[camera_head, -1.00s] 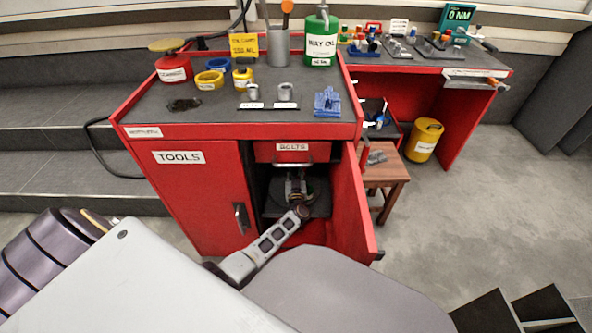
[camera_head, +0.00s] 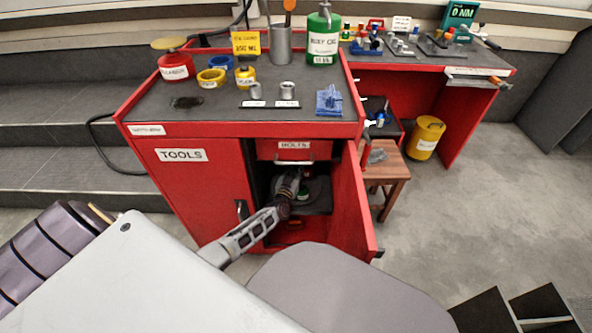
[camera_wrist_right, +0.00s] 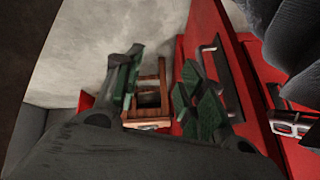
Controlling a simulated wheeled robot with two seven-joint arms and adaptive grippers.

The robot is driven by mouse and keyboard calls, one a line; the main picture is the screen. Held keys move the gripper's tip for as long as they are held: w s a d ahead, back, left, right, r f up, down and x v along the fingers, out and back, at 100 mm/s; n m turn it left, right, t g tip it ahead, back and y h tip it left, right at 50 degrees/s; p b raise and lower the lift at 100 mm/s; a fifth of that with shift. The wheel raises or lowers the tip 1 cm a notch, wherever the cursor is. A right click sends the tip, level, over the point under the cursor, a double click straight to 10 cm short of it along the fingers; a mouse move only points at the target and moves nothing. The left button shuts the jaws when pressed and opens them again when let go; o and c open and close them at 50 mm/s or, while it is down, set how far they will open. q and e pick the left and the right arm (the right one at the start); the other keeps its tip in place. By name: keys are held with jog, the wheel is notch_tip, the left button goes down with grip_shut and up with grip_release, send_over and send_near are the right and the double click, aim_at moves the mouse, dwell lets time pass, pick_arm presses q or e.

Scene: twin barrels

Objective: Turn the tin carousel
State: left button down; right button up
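The tin carousel (camera_head: 318,199) shows as a dark round plate inside the open right-hand compartment of the red cabinet. A small green and white tin (camera_head: 304,189) shows on it, partly hidden. My left gripper (camera_head: 290,184) is inside the compartment, at the left part of the carousel. Its fingers are small and dark there, so I cannot tell whether they are open or touch anything. My right gripper (camera_wrist_right: 165,90) is outside the compartment. Its two green-tipped fingers are apart with nothing between them, and a wooden stool shows beyond them.
The red cabinet door (camera_head: 351,205) stands open on the right of the compartment. The bolts drawer (camera_head: 294,150) is above the opening. The wooden stool (camera_head: 388,170) stands right of the door. Cans and cups crowd the cabinet top (camera_head: 215,115).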

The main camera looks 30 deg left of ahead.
pick_arm(q)
jog(key=shift+f+m+h, duration=0.1)
jog(key=shift+m+h, duration=0.2)
jog(key=shift+h, duration=0.4)
pick_arm(e)
jog(key=shift+s+a+f, duration=0.1)
jog(key=shift+s+f, duration=0.1)
jog(key=shift+f, duration=0.25)
jog(key=shift+s+a+f, duration=0.1)
jog(key=shift+s+f, duration=0.1)
jog(key=shift+f, duration=0.25)
jog(key=shift+w+d+r, duration=0.1)
jog(key=shift+w, duration=0.05)
pick_arm(q)
jog(key=c, duration=1.2)
grip_release()
pick_arm(e)
jog(key=shift+d, duration=0.1)
pick_arm(q)
jog(key=shift+s+d, duration=0.3)
jog(key=shift+s, duration=1.7)
jog(key=shift+s+d, duration=0.25)
jog(key=shift+s, duration=1.7)
jog(key=shift+s+d, duration=0.3)
jog(key=shift+s, duration=1.7)
